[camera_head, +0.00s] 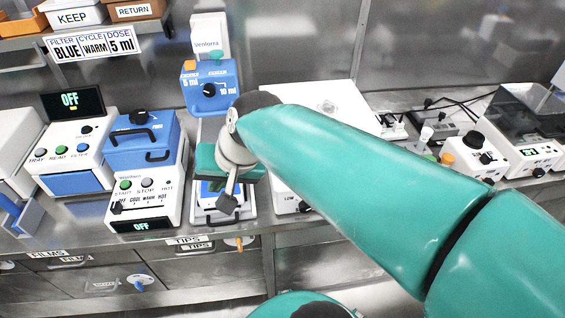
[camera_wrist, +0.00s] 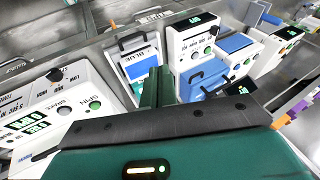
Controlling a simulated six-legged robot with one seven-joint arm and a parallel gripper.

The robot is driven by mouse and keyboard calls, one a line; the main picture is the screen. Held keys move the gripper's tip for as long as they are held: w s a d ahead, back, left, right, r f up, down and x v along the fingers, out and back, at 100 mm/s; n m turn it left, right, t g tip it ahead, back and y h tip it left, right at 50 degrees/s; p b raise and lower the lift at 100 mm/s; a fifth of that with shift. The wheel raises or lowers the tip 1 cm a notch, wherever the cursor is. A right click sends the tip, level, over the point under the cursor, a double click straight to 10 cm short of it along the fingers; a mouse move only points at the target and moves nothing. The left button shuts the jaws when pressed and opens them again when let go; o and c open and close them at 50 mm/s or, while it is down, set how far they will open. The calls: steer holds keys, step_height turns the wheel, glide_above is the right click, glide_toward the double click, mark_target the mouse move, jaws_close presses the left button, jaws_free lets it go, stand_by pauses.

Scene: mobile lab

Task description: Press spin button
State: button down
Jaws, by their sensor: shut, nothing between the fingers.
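The green spin button (camera_wrist: 95,105) shows in the wrist view, on the front of a white machine (camera_wrist: 104,76) at the left, beside its label. A dark brake knob (camera_wrist: 64,109) and a lit green display (camera_wrist: 28,121) are on the same face. My gripper (camera_wrist: 157,80) is shut and empty, its fingers apart from the button and to its right. In the head view my gripper (camera_head: 228,203) hangs in front of the blue-topped dispenser. There my arm hides the spin button, and only part of the white machine (camera_head: 328,103) shows.
A blue dispenser (camera_head: 209,90) stands behind my gripper. A blue-lidded machine (camera_head: 145,185) with start and stop buttons and a white unit with an OFF display (camera_head: 69,100) stand to the left. Small devices (camera_head: 470,152) are at the right. Drawers (camera_head: 100,285) lie below the bench edge.

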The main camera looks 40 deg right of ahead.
steer(key=w+d+f+m+t, duration=0.1)
steer(key=w+d+m, duration=0.1)
steer(key=d+m, duration=0.7)
steer(key=w+d+f+m+t+h, duration=0.1)
steer(key=w+d+f+m+t, duration=0.1)
steer(key=d+m, duration=0.8)
steer(key=w+d, duration=0.1)
steer(key=d, duration=0.3)
steer(key=shift+w+d+f+t, duration=0.2)
steer(key=shift+w+d+t, duration=0.1)
steer(key=shift+d, duration=0.05)
steer(key=shift+f, duration=0.15)
steer(key=shift+f, duration=4.3)
steer(key=shift+f, duration=0.1)
steer(key=shift+f, duration=0.3)
